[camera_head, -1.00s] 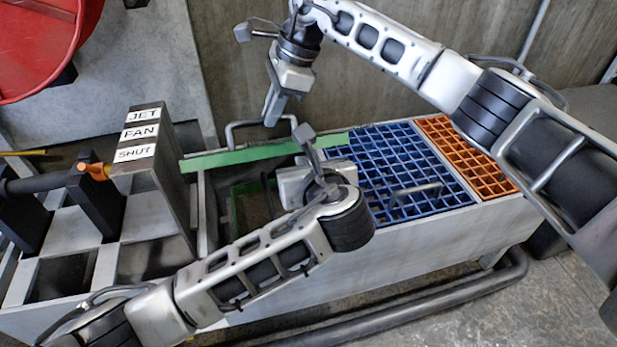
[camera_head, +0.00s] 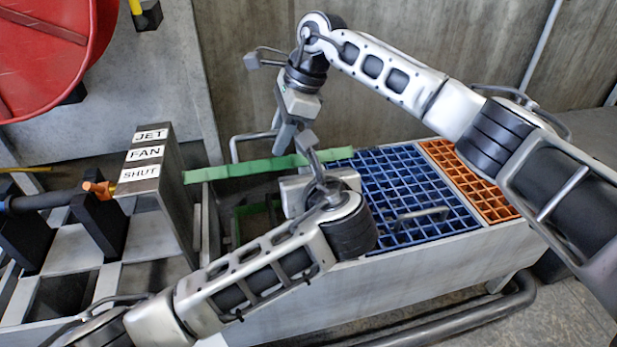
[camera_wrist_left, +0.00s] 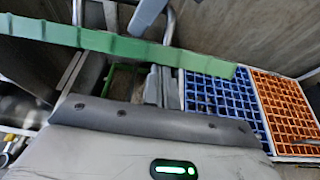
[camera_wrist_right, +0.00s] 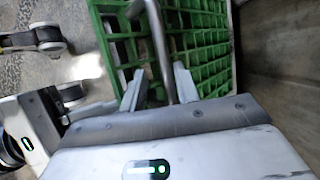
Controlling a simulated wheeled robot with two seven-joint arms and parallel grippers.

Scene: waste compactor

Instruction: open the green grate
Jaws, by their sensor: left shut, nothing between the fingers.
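The green grate (camera_head: 262,169) is tipped up and shows nearly edge-on in the head view, above the open compartment at the left of the bin. Its grid face and bar handle show in the right wrist view (camera_wrist_right: 203,45). My right gripper (camera_head: 283,140) is at the handle (camera_wrist_right: 158,45), on the far side of the grate. Its fingers (camera_wrist_right: 160,88) look apart, with the handle bar between them. My left gripper (camera_head: 292,196) is shut and empty over the compartment, on the near side of the grate. Its fingertips show in the left wrist view (camera_wrist_left: 155,86), near the grate's edge (camera_wrist_left: 120,45).
A blue grate (camera_head: 405,195) with a handle and an orange grate (camera_head: 470,175) lie flat on the bin's right part. A panel labelled JET, FAN, SHUT (camera_head: 145,155) stands left of the compartment. A red drum (camera_head: 45,55) is at upper left. A wall is behind.

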